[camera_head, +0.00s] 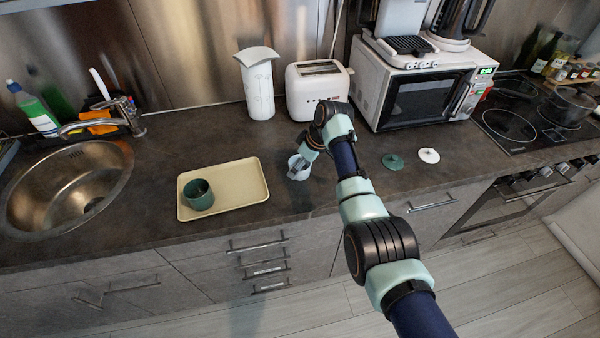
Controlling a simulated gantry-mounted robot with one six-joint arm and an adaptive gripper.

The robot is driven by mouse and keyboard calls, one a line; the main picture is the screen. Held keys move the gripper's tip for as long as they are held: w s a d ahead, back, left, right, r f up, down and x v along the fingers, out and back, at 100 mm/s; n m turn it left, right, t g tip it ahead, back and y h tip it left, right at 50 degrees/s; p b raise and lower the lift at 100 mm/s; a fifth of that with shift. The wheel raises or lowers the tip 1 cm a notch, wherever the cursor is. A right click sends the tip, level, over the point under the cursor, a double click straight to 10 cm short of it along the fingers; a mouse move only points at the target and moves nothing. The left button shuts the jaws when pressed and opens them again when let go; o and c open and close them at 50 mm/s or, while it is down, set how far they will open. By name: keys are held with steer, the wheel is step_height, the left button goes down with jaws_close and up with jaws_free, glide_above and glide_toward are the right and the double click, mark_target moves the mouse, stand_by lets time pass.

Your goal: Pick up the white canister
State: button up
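The white canister (303,177) stands without a lid on the dark countertop, just right of the beige tray. My gripper (296,170) comes down from the upper right and is at the canister's top, covering part of its rim and opening. The fingers are too small and overlapped to tell whether they are closed on the wall or apart. The canister looks upright and seems to rest on the counter. A round white lid (428,155) lies flat on the counter to the right of my arm.
A green canister (199,196) stands on the beige tray (240,188). A green lid (393,161) lies beside the white one. A toaster (316,87), a tall white container (257,88) and a microwave (420,98) stand behind. The sink (70,185) is left, the cooktop (510,125) right.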

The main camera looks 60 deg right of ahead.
steer(key=shift+x, duration=0.85)
steer(key=shift+s, duration=0.1)
steer(key=shift+r, duration=0.1)
steer(key=c, duration=1.3)
step_height(320, 180, up, 20)
steer(key=p, duration=0.5)
